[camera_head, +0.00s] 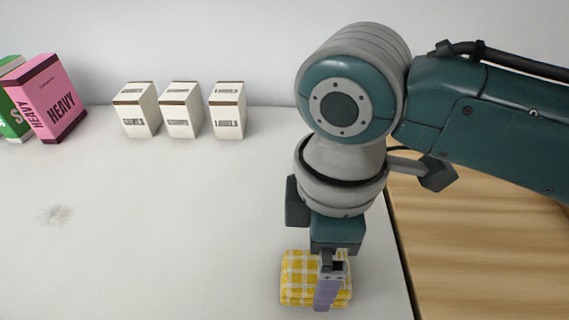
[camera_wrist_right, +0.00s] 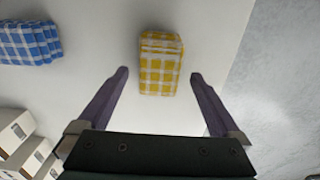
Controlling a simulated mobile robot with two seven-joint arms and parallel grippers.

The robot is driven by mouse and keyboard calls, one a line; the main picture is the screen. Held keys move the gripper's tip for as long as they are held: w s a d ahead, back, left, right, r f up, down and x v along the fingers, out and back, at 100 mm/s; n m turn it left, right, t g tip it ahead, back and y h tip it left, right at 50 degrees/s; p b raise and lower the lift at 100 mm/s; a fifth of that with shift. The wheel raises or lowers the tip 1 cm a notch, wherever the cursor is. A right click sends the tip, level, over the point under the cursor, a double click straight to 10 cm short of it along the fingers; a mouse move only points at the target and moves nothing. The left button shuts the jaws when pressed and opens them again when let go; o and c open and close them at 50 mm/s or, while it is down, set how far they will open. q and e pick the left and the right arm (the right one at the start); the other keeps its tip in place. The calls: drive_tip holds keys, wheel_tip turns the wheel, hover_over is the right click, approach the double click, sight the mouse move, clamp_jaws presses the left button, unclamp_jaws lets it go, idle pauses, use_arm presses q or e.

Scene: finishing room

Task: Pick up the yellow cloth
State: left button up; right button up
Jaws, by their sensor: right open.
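The yellow cloth (camera_head: 299,278) is a folded, yellow-and-white checked stack on the white table, near its right edge in the head view. My right gripper (camera_head: 328,290) points down over it and covers part of it. In the right wrist view the cloth (camera_wrist_right: 160,65) shows whole, ahead of and roughly between the two purple fingers of the right gripper (camera_wrist_right: 158,77). These fingers are open with nothing between their tips. My left gripper is in neither view.
A blue checked cloth (camera_wrist_right: 28,42) lies left in the wrist view. Small white boxes (camera_head: 182,110) stand at the table's back, with a pink box (camera_head: 60,100) and a green box (camera_head: 12,125) at left. A grey smudge (camera_head: 55,214) marks the white table (camera_head: 180,230). Wooden floor (camera_head: 470,260) lies right.

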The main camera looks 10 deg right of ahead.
sight(317, 268)
wheel_tip(317, 268, down, 5)
drive_tip(key=shift+b, duration=0.65)
drive_tip(key=c, duration=1.3)
drive_tip(key=shift+r, duration=0.15)
drive_tip(key=shift+w+r, duration=0.1)
drive_tip(key=shift+r, duration=0.1)
wheel_tip(317, 268, up, 20)
drive_tip(key=p, duration=0.5)
drive_tip(key=shift+f, duration=0.25)
